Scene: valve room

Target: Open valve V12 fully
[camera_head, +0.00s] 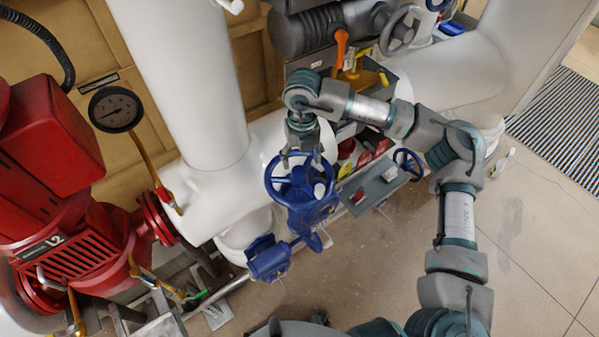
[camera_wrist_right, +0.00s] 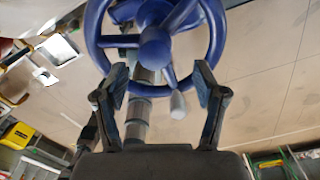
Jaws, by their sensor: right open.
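A blue valve with a round spoked handwheel (camera_head: 271,178) stands near the middle of the head view. No V12 label is readable on it. My right gripper (camera_head: 301,155) comes down over this wheel from above. In the wrist view the blue handwheel (camera_wrist_right: 156,47) fills the top, with its hub, spokes and a grey handle knob (camera_wrist_right: 178,105). The right gripper's fingers (camera_wrist_right: 161,78) are spread apart, overlapping the near part of the rim. I cannot tell whether they touch it. My left gripper does not show.
A smaller blue handwheel (camera_head: 408,163) is right of the valve, by a grey panel (camera_head: 372,186). Thick white pipes (camera_head: 185,70) stand behind. Red machinery (camera_head: 60,190) and a gauge (camera_head: 115,109) are left. The floor (camera_head: 520,230) at right is mostly clear.

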